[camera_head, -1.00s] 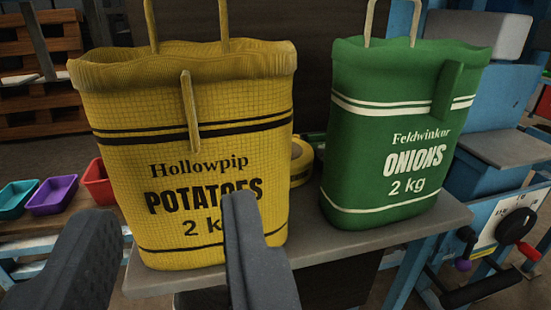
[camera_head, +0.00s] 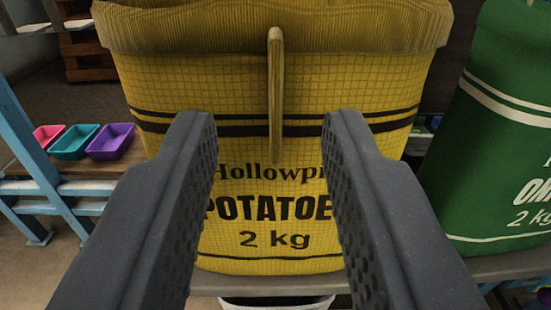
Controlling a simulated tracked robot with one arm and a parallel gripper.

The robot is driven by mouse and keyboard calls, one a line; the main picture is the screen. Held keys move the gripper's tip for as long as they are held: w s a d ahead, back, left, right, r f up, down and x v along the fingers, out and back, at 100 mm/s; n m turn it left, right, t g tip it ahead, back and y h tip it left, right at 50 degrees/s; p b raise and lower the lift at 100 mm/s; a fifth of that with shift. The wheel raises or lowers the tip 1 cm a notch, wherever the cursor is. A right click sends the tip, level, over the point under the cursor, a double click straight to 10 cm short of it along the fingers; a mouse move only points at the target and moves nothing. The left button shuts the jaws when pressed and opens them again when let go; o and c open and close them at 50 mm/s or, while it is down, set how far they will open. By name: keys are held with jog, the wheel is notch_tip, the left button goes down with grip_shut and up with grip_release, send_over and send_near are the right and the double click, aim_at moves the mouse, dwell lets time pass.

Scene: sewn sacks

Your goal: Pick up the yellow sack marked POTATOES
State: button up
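The yellow sack (camera_head: 270,85) marked POTATOES stands upright in the middle of the view, with black stripes and a gathered top whose upper edge is cut off. A tan strap or toggle (camera_head: 275,95) hangs down its front. My gripper (camera_head: 270,125) is open and empty. Its two dark fingers are spread in front of the sack, with the strap between their tips in the picture. The fingers hide parts of the lettering. I cannot tell whether the fingertips touch the sack.
A green sack (camera_head: 495,150) marked as onions stands close on the right, partly cut off. Both stand on a grey table (camera_head: 490,268). A white container (camera_head: 275,302) is below the front edge. Small pink, teal (camera_head: 75,142) and purple (camera_head: 111,141) trays sit at left.

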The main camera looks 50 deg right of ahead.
aim_at(274, 101)
jog(key=shift+x, duration=2.1)
jog(key=shift+s+f, duration=0.1)
grip_shut()
